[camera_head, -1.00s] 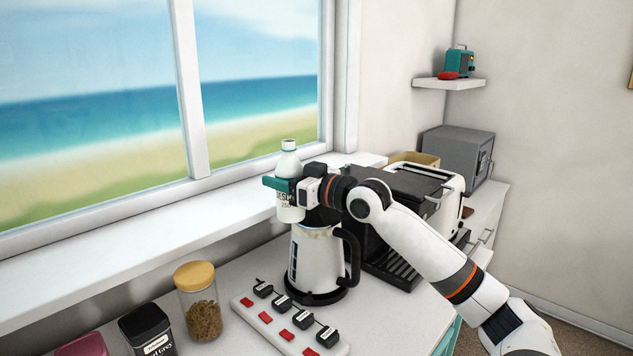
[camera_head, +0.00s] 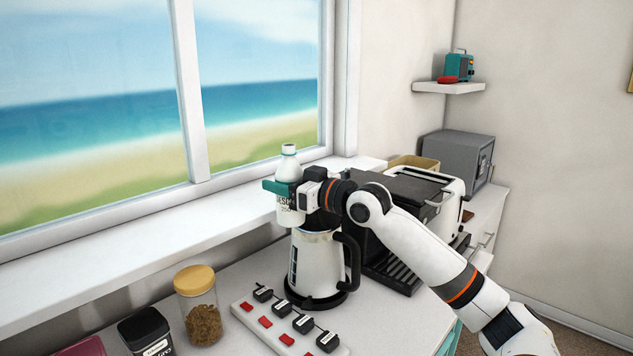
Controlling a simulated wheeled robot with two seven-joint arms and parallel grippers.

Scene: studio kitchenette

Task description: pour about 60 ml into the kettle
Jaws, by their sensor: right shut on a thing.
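A white kettle (camera_head: 318,265) with a black handle on its right side stands upright on a black base on the counter. Its top looks open, though the bottle and gripper partly cover it. My right gripper (camera_head: 283,188) is shut on a white bottle (camera_head: 289,168) with a pale cap or neck at the top. The bottle is nearly upright, above the kettle and slightly to its left. No stream of liquid shows. My left gripper is not in view.
A power strip (camera_head: 270,322) with plugs lies in front of the kettle. A jar (camera_head: 201,310) and black tin (camera_head: 146,332) stand left. A black machine (camera_head: 395,265) and toaster (camera_head: 440,200) are right. The windowsill (camera_head: 150,230) runs behind.

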